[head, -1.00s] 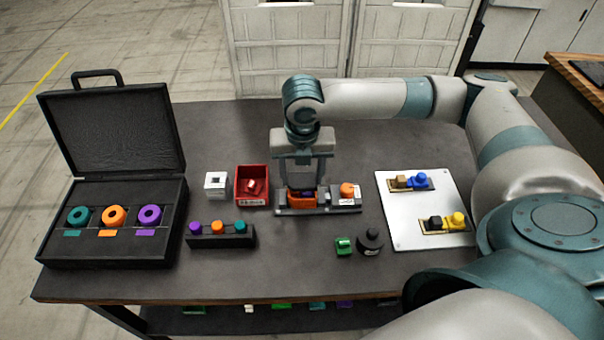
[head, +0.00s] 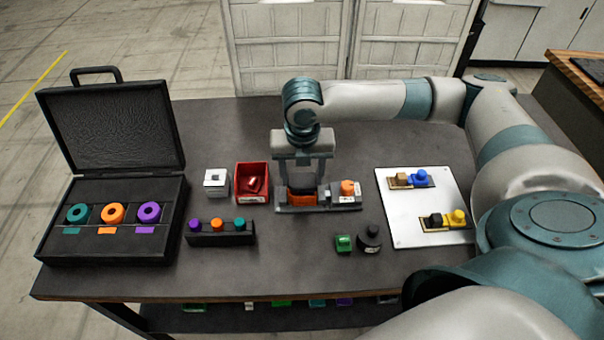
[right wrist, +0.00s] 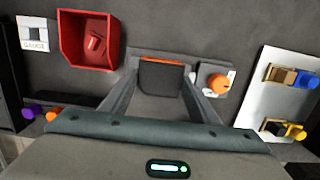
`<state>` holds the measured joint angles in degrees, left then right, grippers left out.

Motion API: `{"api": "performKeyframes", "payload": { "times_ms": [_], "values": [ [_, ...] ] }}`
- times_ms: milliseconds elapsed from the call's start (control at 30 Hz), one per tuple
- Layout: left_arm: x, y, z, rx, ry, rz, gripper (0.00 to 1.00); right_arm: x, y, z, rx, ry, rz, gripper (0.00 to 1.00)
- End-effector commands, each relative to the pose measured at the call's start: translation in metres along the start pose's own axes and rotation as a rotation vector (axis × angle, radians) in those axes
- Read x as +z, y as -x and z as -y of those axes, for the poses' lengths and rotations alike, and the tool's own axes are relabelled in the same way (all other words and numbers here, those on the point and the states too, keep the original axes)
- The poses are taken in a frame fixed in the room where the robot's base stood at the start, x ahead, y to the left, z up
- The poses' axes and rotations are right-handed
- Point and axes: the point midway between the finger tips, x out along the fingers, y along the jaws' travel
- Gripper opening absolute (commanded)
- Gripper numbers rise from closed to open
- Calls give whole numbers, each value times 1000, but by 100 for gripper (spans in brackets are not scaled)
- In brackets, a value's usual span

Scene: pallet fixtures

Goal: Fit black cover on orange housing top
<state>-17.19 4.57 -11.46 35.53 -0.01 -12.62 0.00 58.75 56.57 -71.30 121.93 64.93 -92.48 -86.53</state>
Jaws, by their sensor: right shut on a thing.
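The orange housing (head: 302,199) stands in a grey fixture (head: 330,207) at the table's middle. The black cover (head: 302,186) is directly over the housing top, and orange shows below it. My right gripper (head: 303,183) points down, with its two fingers on either side of the cover. In the right wrist view the black cover (right wrist: 160,77) lies between the fingers, with an orange strip of the housing (right wrist: 160,60) along its far edge. I cannot tell whether the cover sits fully flush. My left gripper is not in view.
An orange knob (head: 347,187) is at the fixture's right end. A red bin (head: 252,198) and white block (head: 215,182) stand left. A white board (head: 408,231) with connectors is right.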

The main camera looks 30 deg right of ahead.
Motion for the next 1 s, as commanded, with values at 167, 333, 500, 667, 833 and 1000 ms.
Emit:
{"api": "performKeyframes", "payload": {
  "times_ms": [167,333,500,667,833,1000],
  "values": [
    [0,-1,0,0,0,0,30,0,-2,0,0,0,0,34],
    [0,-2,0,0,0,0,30,-1,-5,0,0,0,0,34],
    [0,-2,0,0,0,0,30,-1,-7,0,0,0,0,34],
    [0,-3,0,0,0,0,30,-1,-9,0,0,0,0,34],
    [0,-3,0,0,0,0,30,-1,-11,0,0,0,-1,34],
    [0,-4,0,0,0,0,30,-2,-13,0,0,0,-1,34]
  ]
}}
